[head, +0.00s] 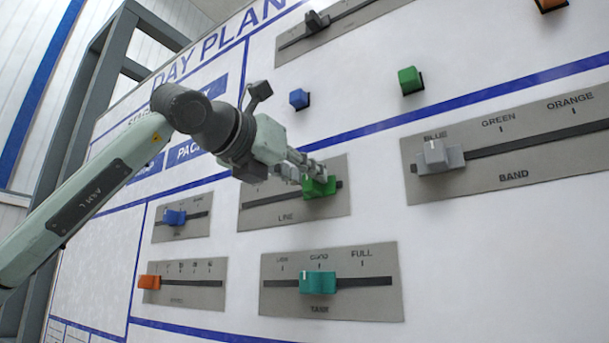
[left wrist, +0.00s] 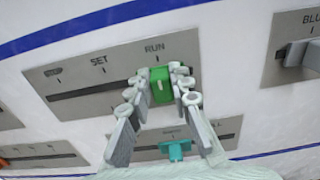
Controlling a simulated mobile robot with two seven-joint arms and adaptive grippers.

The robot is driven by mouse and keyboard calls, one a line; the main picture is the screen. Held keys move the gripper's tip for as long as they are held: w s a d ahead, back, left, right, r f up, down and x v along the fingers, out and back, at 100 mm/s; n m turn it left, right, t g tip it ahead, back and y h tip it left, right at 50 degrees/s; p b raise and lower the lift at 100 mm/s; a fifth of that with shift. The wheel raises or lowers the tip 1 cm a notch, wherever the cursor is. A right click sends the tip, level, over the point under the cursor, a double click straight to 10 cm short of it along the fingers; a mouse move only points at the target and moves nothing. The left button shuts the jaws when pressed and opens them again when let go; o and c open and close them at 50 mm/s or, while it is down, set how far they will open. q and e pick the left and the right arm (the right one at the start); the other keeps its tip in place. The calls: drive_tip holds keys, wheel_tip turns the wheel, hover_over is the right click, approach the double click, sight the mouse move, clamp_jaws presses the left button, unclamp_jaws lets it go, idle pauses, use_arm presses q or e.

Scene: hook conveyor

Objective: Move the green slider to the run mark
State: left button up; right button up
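The green slider (head: 319,188) sits on the slot of the grey LINE plate (head: 293,218), toward the slot's right end. In the left wrist view the green slider (left wrist: 161,86) stands just below the RUN mark (left wrist: 155,48); the SET mark (left wrist: 98,61) is to its left. My left gripper (head: 306,172) is at the slider. In the left wrist view its fingertips (left wrist: 161,75) lie against both sides of the slider and look shut on it. In the head view the gripper hides the plate's upper lettering. My right gripper is not in view.
Below is the TANK plate (head: 365,303) with a teal slider (head: 318,282). To the right is the BAND plate (head: 545,178) with a grey slider (head: 440,156). Blue (head: 174,217) and orange (head: 150,282) sliders are at left. Blue (head: 299,98) and green (head: 410,80) knobs protrude above.

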use_arm(q)
drive_tip(key=o, duration=0.4)
drive_tip(key=shift+s+d+r, duration=0.1)
drive_tip(key=shift+s+d, duration=0.15)
drive_tip(key=shift+o, duration=0.2)
drive_tip(key=shift+w, duration=0.1)
drive_tip(key=v, duration=1.2)
